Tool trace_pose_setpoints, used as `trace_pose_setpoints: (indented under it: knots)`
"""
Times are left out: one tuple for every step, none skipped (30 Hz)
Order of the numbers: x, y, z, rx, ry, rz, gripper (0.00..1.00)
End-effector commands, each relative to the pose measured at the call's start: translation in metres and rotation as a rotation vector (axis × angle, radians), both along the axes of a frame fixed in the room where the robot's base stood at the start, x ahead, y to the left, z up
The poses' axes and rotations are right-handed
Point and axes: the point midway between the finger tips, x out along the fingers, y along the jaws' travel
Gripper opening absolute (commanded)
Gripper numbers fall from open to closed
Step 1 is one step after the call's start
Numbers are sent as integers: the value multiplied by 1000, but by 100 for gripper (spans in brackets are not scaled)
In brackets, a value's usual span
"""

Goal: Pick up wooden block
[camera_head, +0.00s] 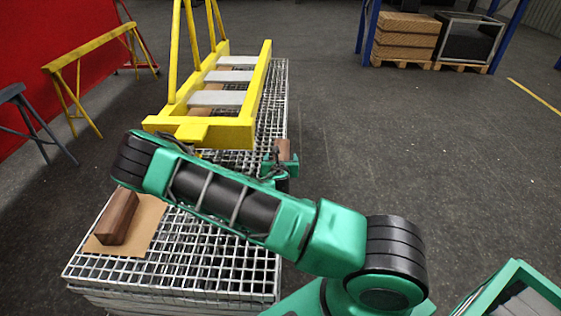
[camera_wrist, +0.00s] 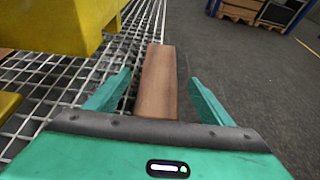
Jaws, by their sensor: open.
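A brown wooden block (camera_wrist: 158,82) lies between the two open fingers of my gripper (camera_wrist: 157,92) in the wrist view, near the right edge of the metal grating. Gaps show between the block and both fingers. In the head view, the end of this block (camera_head: 283,150) shows at my gripper (camera_head: 280,163), partly hidden by it. A second wooden block (camera_head: 118,217) lies on a tan sheet (camera_head: 150,222) at the near left of the grating.
A yellow boom frame (camera_head: 252,98) with grey cross plates rests on the grating table (camera_head: 180,275), close left of my gripper. A yellow trestle (camera_head: 92,48) stands at left. The floor (camera_head: 400,150) at right is clear. Racking (camera_head: 366,30) stands at the back right.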

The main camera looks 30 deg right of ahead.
Motion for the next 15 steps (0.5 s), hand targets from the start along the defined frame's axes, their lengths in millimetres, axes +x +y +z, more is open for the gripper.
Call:
trace_pose_setpoints:
  knots:
    - [5, -4, -2, 0, -1, -1, 75]
    - [8, -6, -4, 0, -1, -1, 75]
    - [11, -7, -5, 1, -2, -2, 75]
    - [12, -8, -6, 1, -1, -2, 75]
    - [13, -9, -6, 0, 0, -1, 75]
    - [14, -10, -7, 0, 0, -1, 75]
    - [15, -11, -8, 0, 0, -1, 75]
    - [17, -11, -9, 0, 0, -1, 75]
    - [19, -13, -11, 0, -1, -1, 75]
    - [21, -15, -13, 0, -1, -2, 75]
    - [24, -17, -15, -1, 0, -2, 75]
    - [28, -19, -19, 0, -1, -1, 75]
    - [32, -20, -21, 1, -2, -2, 75]
    - [35, -22, -24, 0, -1, -1, 75]
    - [39, -25, -27, -1, -1, -1, 75]
